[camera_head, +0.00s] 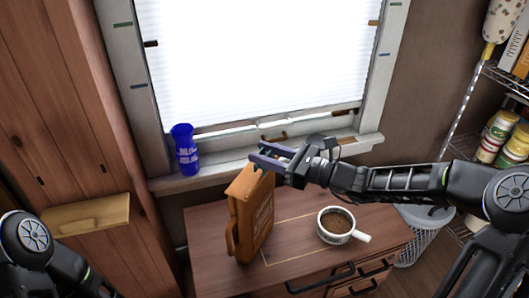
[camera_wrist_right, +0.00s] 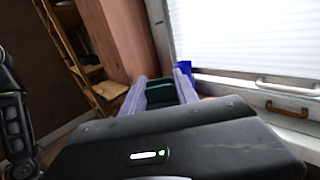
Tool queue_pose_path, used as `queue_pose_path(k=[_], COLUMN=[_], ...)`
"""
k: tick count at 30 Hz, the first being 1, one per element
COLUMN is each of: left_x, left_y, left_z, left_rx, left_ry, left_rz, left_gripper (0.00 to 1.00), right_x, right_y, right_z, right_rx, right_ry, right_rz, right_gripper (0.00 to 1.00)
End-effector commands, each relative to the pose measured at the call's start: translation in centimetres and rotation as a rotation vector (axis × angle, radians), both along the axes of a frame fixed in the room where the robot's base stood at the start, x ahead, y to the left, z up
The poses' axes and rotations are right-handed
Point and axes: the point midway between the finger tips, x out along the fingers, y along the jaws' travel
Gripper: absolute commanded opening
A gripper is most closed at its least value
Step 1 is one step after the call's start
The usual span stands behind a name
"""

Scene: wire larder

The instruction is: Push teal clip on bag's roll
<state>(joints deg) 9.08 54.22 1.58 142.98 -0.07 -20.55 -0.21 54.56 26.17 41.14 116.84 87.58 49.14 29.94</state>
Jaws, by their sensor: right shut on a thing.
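The orange-brown bag (camera_head: 248,212) stands upright on the wooden cabinet top, below the window. My right gripper (camera_head: 266,158) reaches in from the right and is at the top of the bag. Its lavender fingers are shut on the teal clip (camera_wrist_right: 165,93), which shows dark green between them in the wrist view. In the head view the gripper hides most of the clip and part of the bag's roll. I cannot tell whether the clip touches the roll. My left arm shows at the lower left, but its gripper is out of view.
A white mug (camera_head: 335,238) of brown contents stands right of the bag on the cabinet top (camera_head: 210,272). A blue vase (camera_head: 185,150) stands on the window sill.

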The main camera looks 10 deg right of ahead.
Motion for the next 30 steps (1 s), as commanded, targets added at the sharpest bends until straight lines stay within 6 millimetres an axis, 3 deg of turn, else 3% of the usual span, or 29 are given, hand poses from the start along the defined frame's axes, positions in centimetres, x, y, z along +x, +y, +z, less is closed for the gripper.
queue_pose_path(k=[30], left_x=[0.01], left_y=[0.0], left_z=[0.43], left_rx=[0.0], left_ry=[0.0], left_rz=[0.0], left_gripper=[0.0], right_x=[0.0], right_y=[0.04], right_z=[-0.57], right_rx=[0.0], right_ry=[0.0], right_rz=[0.001], right_gripper=[0.0])
